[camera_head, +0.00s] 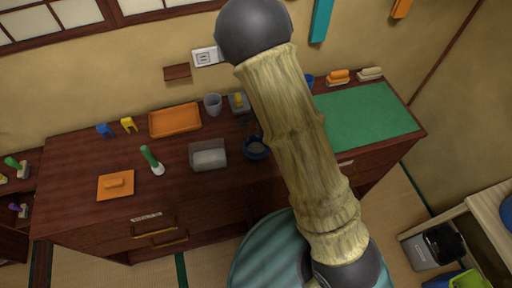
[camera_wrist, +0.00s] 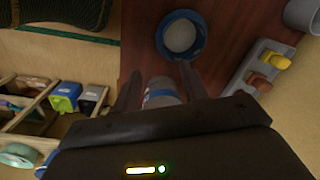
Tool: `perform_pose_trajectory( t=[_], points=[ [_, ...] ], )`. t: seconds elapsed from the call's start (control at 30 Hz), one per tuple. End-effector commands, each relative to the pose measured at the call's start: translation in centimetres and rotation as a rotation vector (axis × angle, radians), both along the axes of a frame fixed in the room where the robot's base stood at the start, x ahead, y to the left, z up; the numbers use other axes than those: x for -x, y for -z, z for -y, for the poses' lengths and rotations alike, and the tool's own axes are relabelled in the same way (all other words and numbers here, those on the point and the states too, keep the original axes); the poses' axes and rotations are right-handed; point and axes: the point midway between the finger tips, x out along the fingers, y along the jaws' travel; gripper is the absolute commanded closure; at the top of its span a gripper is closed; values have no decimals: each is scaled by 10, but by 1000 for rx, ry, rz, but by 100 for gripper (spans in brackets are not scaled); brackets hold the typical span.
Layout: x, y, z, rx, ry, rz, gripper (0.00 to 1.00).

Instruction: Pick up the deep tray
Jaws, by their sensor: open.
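Two things on the dark wooden chest could be the deep tray, and I cannot tell for sure which: an orange tray with raised rims (camera_head: 175,120) near the back, and a grey see-through box (camera_head: 208,155) nearer the middle. Neither shows clearly in the wrist view. My gripper (camera_wrist: 159,85) is open above the chest, its fingers pointing toward a blue round bowl (camera_wrist: 180,35). A pale cylinder with a blue band (camera_wrist: 160,92) shows between the fingers; I cannot tell whether they touch it. In the head view my arm hides most of the gripper.
The blue bowl (camera_head: 256,147) stands right of the grey box. A grey cup (camera_head: 213,104), a green-handled brush (camera_head: 152,160) and a flat orange piece with a handle (camera_head: 115,185) stand around. A green mat (camera_head: 370,116) covers the right end.

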Motion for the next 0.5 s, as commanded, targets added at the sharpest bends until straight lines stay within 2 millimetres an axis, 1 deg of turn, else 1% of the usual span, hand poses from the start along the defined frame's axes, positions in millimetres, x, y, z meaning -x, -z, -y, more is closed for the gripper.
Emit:
perform_pose_trajectory(
  t=[0.03,0.3,0.4,0.5],
  points=[
    [0,10,1,3,4,-3,56],
    [-1,57,-1,1,2,-3,56],
    [-2,72,-1,1,2,-1,56],
    [-2,80,-2,1,1,-1,56]
  ],
)
